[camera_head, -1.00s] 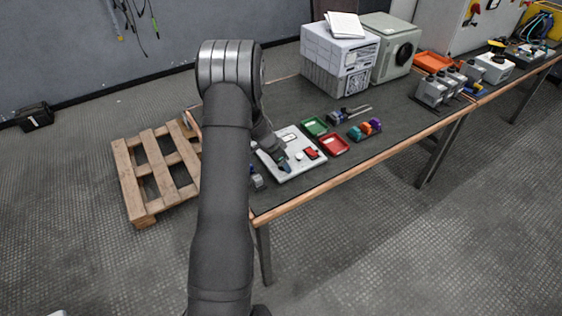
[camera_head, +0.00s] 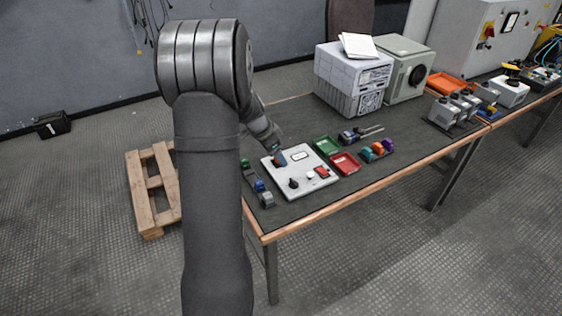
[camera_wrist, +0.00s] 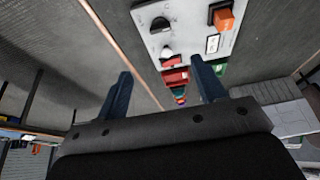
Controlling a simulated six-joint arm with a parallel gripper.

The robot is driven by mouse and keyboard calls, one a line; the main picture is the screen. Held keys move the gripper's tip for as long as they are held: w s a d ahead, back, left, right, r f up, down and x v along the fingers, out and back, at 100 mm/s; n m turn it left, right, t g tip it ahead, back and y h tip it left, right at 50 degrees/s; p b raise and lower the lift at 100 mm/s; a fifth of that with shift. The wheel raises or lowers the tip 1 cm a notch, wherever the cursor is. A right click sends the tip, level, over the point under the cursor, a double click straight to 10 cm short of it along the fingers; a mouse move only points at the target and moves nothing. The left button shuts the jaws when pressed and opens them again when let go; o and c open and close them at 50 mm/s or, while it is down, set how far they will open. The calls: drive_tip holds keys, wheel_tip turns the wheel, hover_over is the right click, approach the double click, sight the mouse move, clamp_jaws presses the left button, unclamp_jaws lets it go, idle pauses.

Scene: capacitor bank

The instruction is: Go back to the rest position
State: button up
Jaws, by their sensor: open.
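My gripper (camera_head: 279,158) is above the far left part of the white panel (camera_head: 309,186) in the head view. The panel carries a black knob (camera_head: 293,183), a white button (camera_head: 310,175) and a red part (camera_head: 322,171). In the wrist view my gripper (camera_wrist: 161,78) has its two dark blue fingers spread, with nothing between them. My arm hides part of the table's left side in the head view.
A green tray (camera_head: 323,146) and a red tray (camera_head: 346,168) lie right of the panel, near several coloured parts (camera_head: 378,149). Small blue and grey parts (camera_head: 261,187) lie left of it. Grey boxes (camera_head: 350,75) stand behind. A wooden pallet (camera_head: 142,200) is on the floor.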

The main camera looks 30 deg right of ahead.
sight(294, 182)
drive_tip(key=shift+a+r, duration=0.2)
drive_tip(key=shift+r, duration=0.25)
drive_tip(key=shift+f, duration=0.1)
drive_tip(key=x, duration=1.7)
drive_tip(key=shift+d, duration=0.2)
drive_tip(key=v, duration=1.7)
drive_tip(key=x, duration=1.7)
drive_tip(key=shift+f, duration=0.15)
drive_tip(key=shift+n, duration=0.5)
drive_tip(key=n, duration=0.1)
drive_tip(key=n+t, duration=0.1)
drive_tip(key=n, duration=0.1)
drive_tip(key=n+t, duration=0.1)
drive_tip(key=shift+s+n+y, duration=0.25)
drive_tip(key=shift+n+y, duration=0.05)
drive_tip(key=shift+n, duration=0.1)
drive_tip(key=shift+n+t, duration=0.4)
drive_tip(key=shift+n, duration=0.4)
